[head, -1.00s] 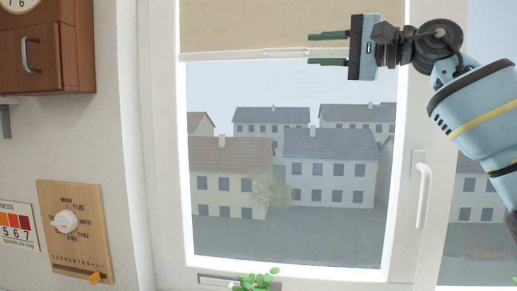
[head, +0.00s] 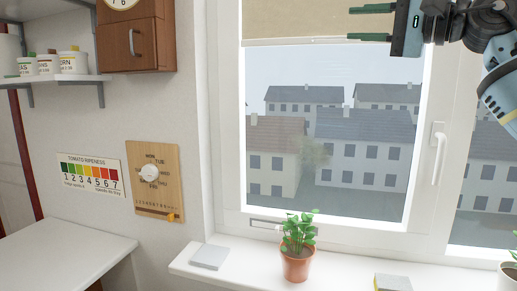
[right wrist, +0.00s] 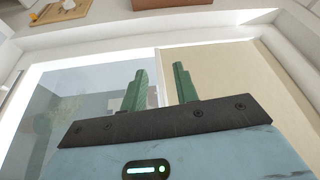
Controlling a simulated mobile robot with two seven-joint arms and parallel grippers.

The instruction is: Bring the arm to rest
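My right gripper (head: 349,24) is at the top right of the head view, in front of the window and by the lower part of the beige blind (head: 290,22). Its two green fingers are apart with nothing between them. The right wrist view also shows the right gripper (right wrist: 159,70) open and empty, with the blind (right wrist: 215,75) and the window glass behind it. My right arm (head: 490,40) is raised and comes in from the right edge. My left gripper is not in view.
A potted plant (head: 297,262), a grey flat box (head: 209,257) and a yellow-grey block (head: 392,283) stand on the white sill (head: 340,266). A window handle (head: 438,155) is below my arm. A wooden cabinet (head: 137,40) and shelf (head: 60,78) are at left.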

